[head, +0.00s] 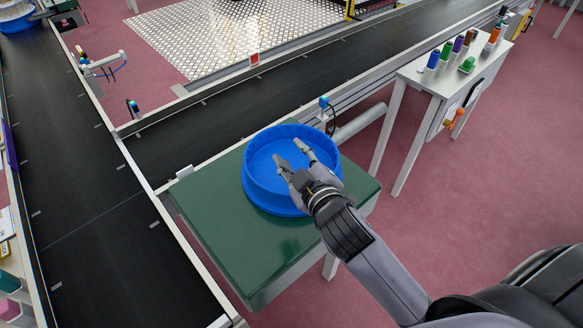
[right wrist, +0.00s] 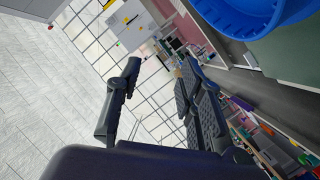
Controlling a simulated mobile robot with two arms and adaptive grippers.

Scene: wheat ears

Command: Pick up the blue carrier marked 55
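A round blue carrier (head: 262,190), like an open tub with a flared base, stands upright on a green-topped table. No number 55 can be read on it. My right gripper (head: 290,152) overlaps the carrier's near right side in the head view. In the right wrist view the right gripper (right wrist: 160,70) has its fingers apart with nothing between them. There the carrier (right wrist: 240,18) lies off to the upper right, clear of the fingers. My left gripper is not in view.
The green table (head: 230,255) adjoins black conveyor belts (head: 75,180). Another blue carrier (head: 16,24) with pale contents sits on the belt at the far upper left. A white table (head: 425,82) with coloured bottles stands at right. A small blue-topped sensor (head: 323,102) stands behind the carrier.

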